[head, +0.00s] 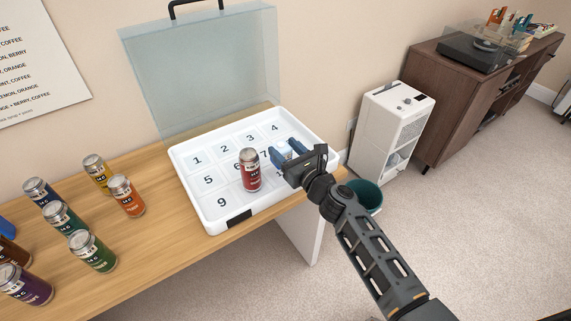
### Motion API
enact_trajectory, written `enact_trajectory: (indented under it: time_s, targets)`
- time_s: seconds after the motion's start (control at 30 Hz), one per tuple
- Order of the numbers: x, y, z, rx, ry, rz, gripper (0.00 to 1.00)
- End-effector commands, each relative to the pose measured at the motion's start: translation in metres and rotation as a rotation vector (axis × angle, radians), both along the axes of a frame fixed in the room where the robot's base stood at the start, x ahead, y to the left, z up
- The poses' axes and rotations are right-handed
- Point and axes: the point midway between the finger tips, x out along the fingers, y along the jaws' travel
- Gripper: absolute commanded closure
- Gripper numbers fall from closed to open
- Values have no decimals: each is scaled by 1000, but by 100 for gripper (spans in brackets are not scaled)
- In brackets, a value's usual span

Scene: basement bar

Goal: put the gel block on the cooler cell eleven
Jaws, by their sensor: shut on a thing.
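The cooler (184,195) is an open white tray with numbered cells and a raised clear lid, on the wooden table. The fingers partly hide the block. Cells 1 to 5, 7 and 9 show their numbers. The number of cell eleven is not clearly readable, as my gripper covers that area. I cannot tell whether the block touches the tray.
A red can (250,170) stands in the cooler, apparently in cell ten, just left of my gripper. Several cans, such as an orange one (127,196), stand on the table (155,235) at left. A white appliance (390,130) and a green bin (367,194) are beyond the table's right end.

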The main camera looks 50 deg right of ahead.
Motion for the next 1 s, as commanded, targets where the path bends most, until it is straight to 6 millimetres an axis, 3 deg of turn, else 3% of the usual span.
enact_trajectory:
  time_s: [0.3, 0.77, 0.8, 1.0]
  targets:
    - [1, 0, -39, 1, 0, 0, 78]
    - [1, 0, -44, 0, -1, 1, 78]
    - [1, 0, -43, 0, 0, 1, 39]
    - [1, 0, -43, 0, 0, 1, 20]
